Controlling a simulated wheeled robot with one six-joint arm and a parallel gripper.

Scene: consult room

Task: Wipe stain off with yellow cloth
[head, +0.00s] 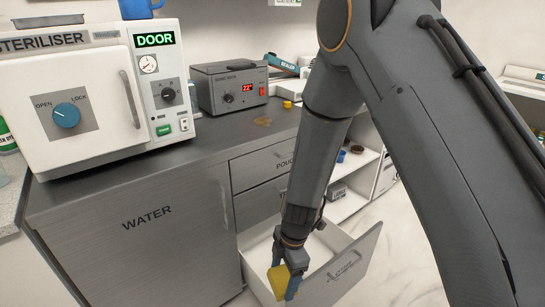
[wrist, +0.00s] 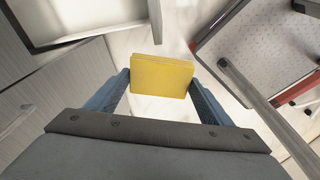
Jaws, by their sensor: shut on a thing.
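My gripper (head: 285,277) hangs low on the right, in front of the cabinet and over the open lower drawer (head: 345,268). Its blue fingers are shut on a folded yellow cloth (head: 277,283). In the wrist view the cloth (wrist: 162,77) sits between the fingertips (wrist: 160,88), flat and squared. A brownish stain (head: 263,121) shows on the grey counter top (head: 215,140), in front of the small grey unit. The stain is well above and behind the gripper and apart from the cloth.
The steriliser (head: 75,95) stands on the counter at left. The grey unit with a red display (head: 230,87) is behind the stain. A small yellow item (head: 287,104) lies to its right. The drawer juts out over the pale floor. A grey panel with red edging (wrist: 265,50) shows in the wrist view.

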